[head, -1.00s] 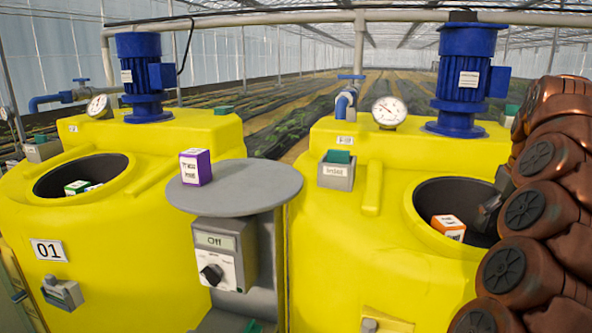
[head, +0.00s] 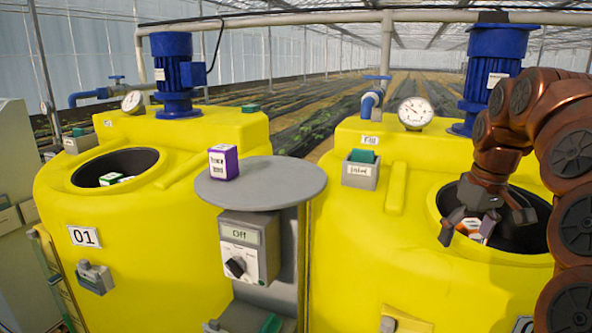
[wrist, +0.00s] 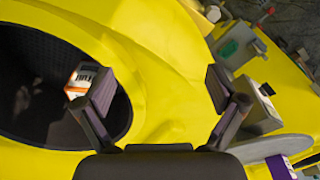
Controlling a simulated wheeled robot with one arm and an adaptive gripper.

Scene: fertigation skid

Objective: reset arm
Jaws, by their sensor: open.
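My gripper (head: 487,218) is open and empty in the head view, over the opening of the right yellow tank (head: 360,270). In the wrist view my gripper (wrist: 160,100) has its two fingers spread wide, with yellow tank surface between them. An orange-and-white box (head: 468,228) lies inside the right tank's opening, partly hidden behind my fingers. The box also shows in the wrist view (wrist: 84,80), beside the left finger and not between the fingers.
A purple-and-white box (head: 223,162) stands on the round grey table (head: 270,185) between the tanks. A control box reading "Off" (head: 240,235) is below it. The left tank (head: 130,240) holds a green-and-white box (head: 112,179). Blue motors (head: 176,75) and a gauge (head: 415,112) rise behind.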

